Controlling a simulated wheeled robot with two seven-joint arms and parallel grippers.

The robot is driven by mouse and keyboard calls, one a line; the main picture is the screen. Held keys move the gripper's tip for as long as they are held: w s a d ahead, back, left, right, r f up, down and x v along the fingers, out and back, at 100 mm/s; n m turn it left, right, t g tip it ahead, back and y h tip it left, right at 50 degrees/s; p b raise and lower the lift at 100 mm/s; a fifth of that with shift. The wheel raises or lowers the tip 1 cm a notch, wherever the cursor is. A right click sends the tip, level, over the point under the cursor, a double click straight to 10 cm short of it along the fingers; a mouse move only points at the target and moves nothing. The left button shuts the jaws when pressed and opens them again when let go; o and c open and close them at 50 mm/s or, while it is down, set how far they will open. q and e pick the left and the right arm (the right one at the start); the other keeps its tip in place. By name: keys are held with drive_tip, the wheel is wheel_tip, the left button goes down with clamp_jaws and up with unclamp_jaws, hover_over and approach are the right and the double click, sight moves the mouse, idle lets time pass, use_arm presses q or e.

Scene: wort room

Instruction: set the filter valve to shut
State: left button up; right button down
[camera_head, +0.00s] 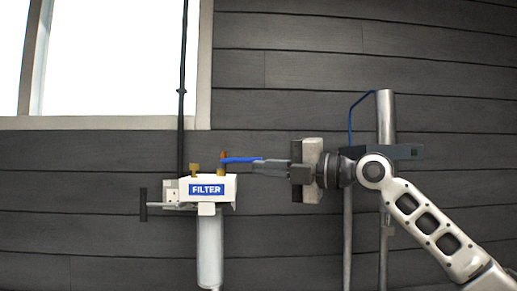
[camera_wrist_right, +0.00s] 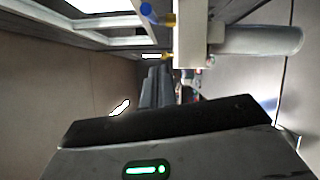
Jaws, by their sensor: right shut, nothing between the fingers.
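The filter unit (camera_head: 224,189) is a white box with a blue FILTER label, fixed to the dark plank wall left of centre, with a clear cylinder (camera_head: 209,250) below. Its blue valve lever (camera_head: 238,160) extends roughly level to the right from a brown stem on top. My right gripper (camera_head: 257,166) is shut and empty, with its fingertips at the lever's right end; I cannot tell if they touch. In the right wrist view the blue lever end (camera_wrist_right: 147,9) shows at the top, beyond the dark fingers (camera_wrist_right: 157,86), beside the white filter body (camera_wrist_right: 193,35). My left gripper is not in view.
A black-ended handle (camera_head: 143,205) sticks out left of the filter. A dark vertical pipe (camera_head: 182,90) runs up behind it past the window (camera_head: 110,60). A metal pipe (camera_head: 386,115) and a blue line (camera_head: 351,115) stand behind my right arm. The wall above the lever is clear.

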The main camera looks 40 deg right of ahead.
use_arm(q)
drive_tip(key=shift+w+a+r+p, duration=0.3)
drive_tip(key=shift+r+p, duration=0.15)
drive_tip(key=shift+p, duration=0.45)
use_arm(e)
drive_tip(key=shift+w+d+r, duration=0.15)
drive_tip(key=shift+w+d, duration=0.15)
drive_tip(key=shift+w, duration=0.5)
drive_tip(key=shift+w+d+r, duration=0.1)
drive_tip(key=shift+w+d, duration=0.15)
drive_tip(key=shift+w, duration=0.6)
drive_tip(key=shift+w+d+r, duration=0.15)
drive_tip(key=shift+w+d, duration=0.15)
drive_tip(key=shift+w, duration=0.5)
drive_tip(key=shift+w+d+r, duration=0.1)
drive_tip(key=shift+w+d, duration=0.25)
drive_tip(key=shift+d, duration=0.2)
drive_tip(key=shift+w+d, duration=0.35)
drive_tip(key=shift+d, duration=0.2)
